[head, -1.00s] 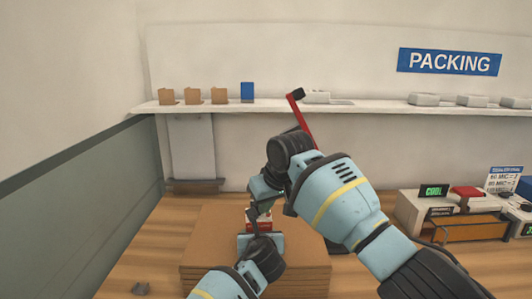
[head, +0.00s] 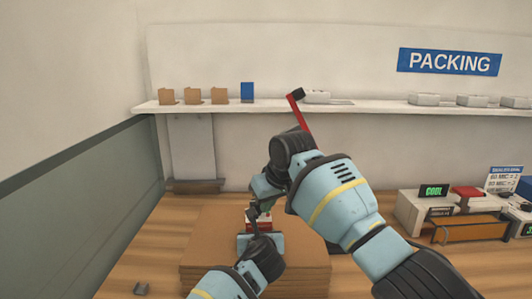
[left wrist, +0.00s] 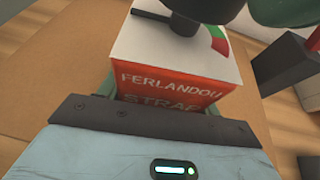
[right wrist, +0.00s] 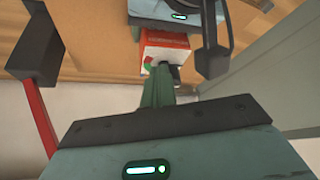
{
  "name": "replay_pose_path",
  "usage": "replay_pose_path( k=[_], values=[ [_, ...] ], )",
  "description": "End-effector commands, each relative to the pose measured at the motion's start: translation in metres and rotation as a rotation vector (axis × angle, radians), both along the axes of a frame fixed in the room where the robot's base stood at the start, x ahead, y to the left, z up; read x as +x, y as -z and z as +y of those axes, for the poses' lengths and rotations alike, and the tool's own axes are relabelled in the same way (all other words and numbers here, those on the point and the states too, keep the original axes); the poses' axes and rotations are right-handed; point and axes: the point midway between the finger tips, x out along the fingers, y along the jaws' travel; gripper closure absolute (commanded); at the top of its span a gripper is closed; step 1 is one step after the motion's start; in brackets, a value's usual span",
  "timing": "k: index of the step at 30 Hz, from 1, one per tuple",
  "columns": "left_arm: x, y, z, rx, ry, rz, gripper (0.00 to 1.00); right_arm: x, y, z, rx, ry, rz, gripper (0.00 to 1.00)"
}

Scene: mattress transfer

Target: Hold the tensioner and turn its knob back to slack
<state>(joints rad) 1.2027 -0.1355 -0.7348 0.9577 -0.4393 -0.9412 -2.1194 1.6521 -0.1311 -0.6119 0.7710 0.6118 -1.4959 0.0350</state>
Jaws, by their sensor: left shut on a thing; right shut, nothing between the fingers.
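The tensioner (left wrist: 178,82) is a small white and red box lettered "FERLANDOU STRAP". It has a black knob (left wrist: 205,8) on top and a red and green dial mark (left wrist: 217,38). In the head view the tensioner (head: 264,223) is above the brown cardboard stack. My left gripper (head: 261,236) is shut on the tensioner's body from the near side. My right gripper (head: 256,207) is shut and empty just above the tensioner. Its green fingers (right wrist: 158,88) are close together, pointing at the box. Whether they touch the knob is hard to tell.
The cardboard stack (head: 215,255) lies on the wooden table (head: 135,262). A red bar with a black end (head: 301,112) stands behind my right wrist. A shelf (head: 380,108) runs along the wall. Packing devices (head: 455,210) stand at the right.

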Motion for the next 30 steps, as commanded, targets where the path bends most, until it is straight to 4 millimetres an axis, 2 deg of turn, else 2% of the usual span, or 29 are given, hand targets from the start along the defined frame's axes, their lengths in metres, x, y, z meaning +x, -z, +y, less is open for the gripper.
replay_pose_path(
  k=[1,14,30],
  values=[
    [0.0,-0.005,-0.004,-0.001,0.007,-0.009,0.92,0.0,-0.002,-0.001,0.001,0.002,-0.005,1.0],
    [0.0,-0.005,-0.002,-0.001,0.004,-0.008,0.92,-0.006,-0.004,-0.004,0.0,0.0,-0.003,1.0],
    [0.001,-0.005,-0.001,-0.001,0.004,-0.008,0.92,-0.006,-0.056,-0.003,0.0,-0.001,-0.004,1.0]
  ],
)
